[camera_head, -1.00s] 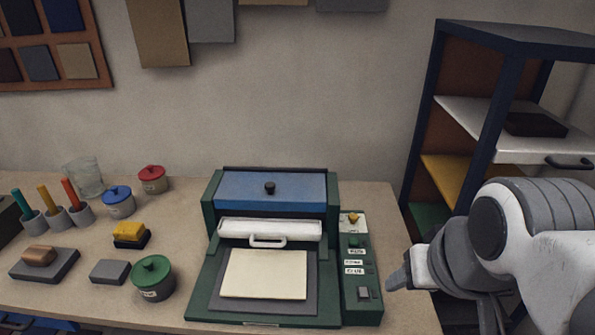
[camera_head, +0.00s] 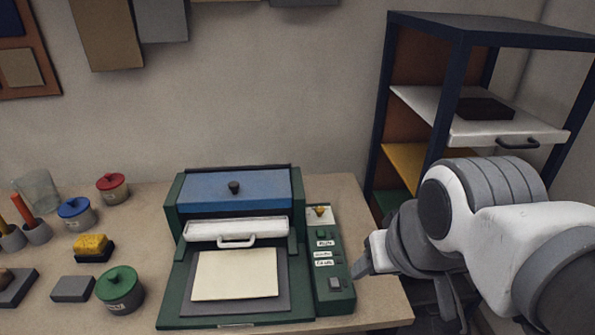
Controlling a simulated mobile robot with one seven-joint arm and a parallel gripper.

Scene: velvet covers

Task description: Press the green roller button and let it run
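The roller press (camera_head: 180,275) is a green machine with a blue lid on the workbench. A white roller (camera_head: 225,228) with a handle spans it, and a cream sheet (camera_head: 236,274) lies on its bed. The control panel on its right side holds a small green button (camera_head: 322,235), several white labels and a grey square button (camera_head: 335,283). A yellow knob (camera_head: 319,211) sits above them. My gripper (camera_head: 362,266) is just right of the panel, apart from the green button. Its fingers are seen side-on, so its opening cannot be told.
A dark blue shelf rack (camera_head: 451,60) with a pulled-out white tray (camera_head: 470,130) stands at right. Lidded pots, including a green one (camera_head: 119,290), a yellow sponge (camera_head: 91,247) and a grey block (camera_head: 73,289) lie left of the press.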

